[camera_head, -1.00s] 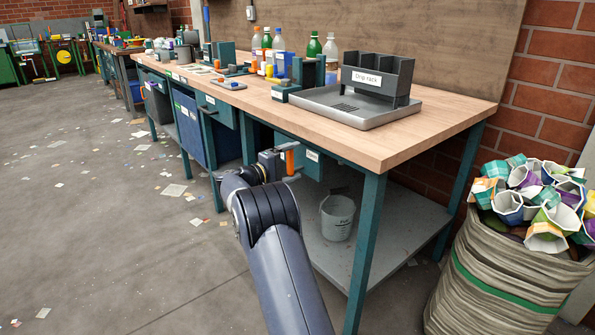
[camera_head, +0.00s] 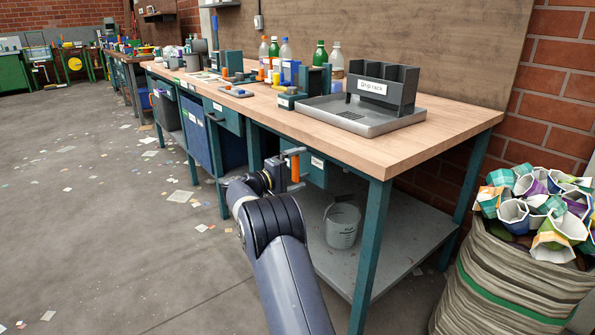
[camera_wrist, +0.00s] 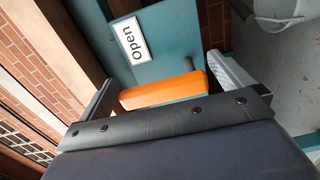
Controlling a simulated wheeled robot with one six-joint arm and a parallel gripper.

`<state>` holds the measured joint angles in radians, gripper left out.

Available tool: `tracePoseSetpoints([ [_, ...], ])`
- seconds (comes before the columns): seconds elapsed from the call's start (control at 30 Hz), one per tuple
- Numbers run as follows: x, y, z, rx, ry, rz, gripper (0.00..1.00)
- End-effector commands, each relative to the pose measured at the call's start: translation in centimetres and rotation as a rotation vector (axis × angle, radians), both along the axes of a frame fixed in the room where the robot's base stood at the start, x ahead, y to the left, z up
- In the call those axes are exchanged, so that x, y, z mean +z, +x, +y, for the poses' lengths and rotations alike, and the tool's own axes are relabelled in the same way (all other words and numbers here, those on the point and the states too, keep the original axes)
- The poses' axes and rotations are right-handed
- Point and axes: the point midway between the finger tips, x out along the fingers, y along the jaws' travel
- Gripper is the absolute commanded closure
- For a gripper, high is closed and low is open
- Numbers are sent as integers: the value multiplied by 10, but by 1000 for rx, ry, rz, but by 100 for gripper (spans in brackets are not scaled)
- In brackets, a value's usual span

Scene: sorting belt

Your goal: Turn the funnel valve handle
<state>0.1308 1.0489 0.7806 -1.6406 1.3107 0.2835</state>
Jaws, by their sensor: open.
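The valve handle is an orange bar in the head view (camera_head: 293,165), near a teal panel under the bench's front edge. In the wrist view the orange handle (camera_wrist: 165,90) lies across the teal panel (camera_wrist: 180,35), next to a white "Open" label (camera_wrist: 131,42). My gripper (camera_wrist: 163,86) is open, with a dark finger left of the handle and a grey finger right of it. The handle lies between the fingers, and I cannot tell whether either touches it. I cannot make out a funnel.
The wooden bench (camera_head: 400,150) stands above the gripper, with a grey bucket (camera_head: 342,225) on its lower shelf (camera_head: 375,262). A drip rack (camera_head: 383,87) and bottles stand on top. A full sack (camera_head: 515,280) is at right. The floor at left is open, with scattered scraps.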

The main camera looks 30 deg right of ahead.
Motion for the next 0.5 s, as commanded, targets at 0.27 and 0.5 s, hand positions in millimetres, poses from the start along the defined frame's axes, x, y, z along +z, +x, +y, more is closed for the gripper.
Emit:
tracePoseSetpoints([
  [0.27, 3, -3, 26, 4, 0, 3, 0],
  [0.5, 3, -10, 75, 3, 1, 1, 0],
])
